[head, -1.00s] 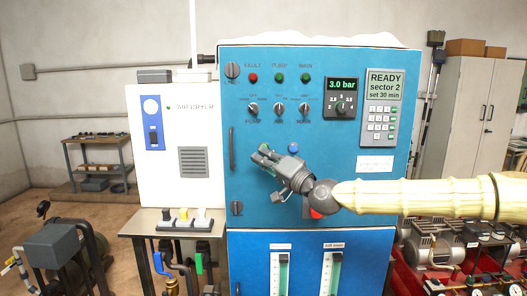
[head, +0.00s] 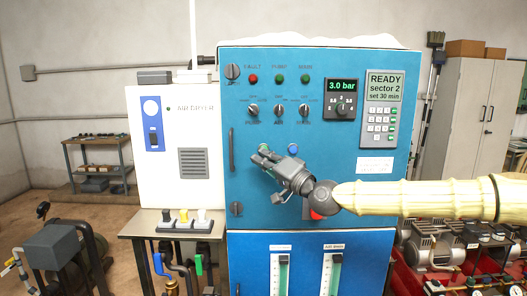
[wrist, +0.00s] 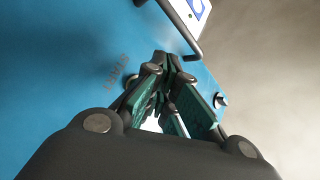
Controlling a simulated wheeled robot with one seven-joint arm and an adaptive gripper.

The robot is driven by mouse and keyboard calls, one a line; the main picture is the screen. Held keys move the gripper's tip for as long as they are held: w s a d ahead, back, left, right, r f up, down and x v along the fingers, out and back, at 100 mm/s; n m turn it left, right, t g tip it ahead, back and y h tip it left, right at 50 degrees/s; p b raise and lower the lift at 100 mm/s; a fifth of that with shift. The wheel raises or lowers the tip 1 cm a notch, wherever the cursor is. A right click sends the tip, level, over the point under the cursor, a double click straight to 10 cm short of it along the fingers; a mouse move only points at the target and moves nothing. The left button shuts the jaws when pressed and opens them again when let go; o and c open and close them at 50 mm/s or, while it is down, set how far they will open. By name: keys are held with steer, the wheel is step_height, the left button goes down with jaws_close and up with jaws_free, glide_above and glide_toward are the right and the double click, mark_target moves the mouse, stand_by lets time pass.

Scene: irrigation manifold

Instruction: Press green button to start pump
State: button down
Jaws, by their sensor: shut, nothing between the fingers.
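The blue control cabinet (head: 330,135) fills the middle of the head view. A green button (head: 264,147) shows just above my fingertips, partly covered by them. A blue button (head: 293,148) sits to its right. My gripper (head: 259,157) is shut and empty, with its tips close to the panel at the green button; I cannot tell whether they touch it. In the wrist view my shut fingers (wrist: 165,62) point along the blue panel and hide most of a round fitting beside a small label.
A vertical door handle (head: 232,149) is left of my gripper. Rotary switches (head: 279,110) and indicator lamps are above it. A red button (head: 316,214) is partly behind my wrist. The display reads READY (head: 385,85), and the gauge shows 3.0 bar (head: 341,86).

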steer(key=shift+w+b, duration=0.8)
steer(key=shift+b, duration=0.25)
stand_by(0.9)
steer(key=shift+s, duration=0.8)
steer(key=s+b, duration=0.1)
steer(key=s, duration=0.4)
stand_by(0.7)
steer(key=shift+f, duration=0.1)
stand_by(0.4)
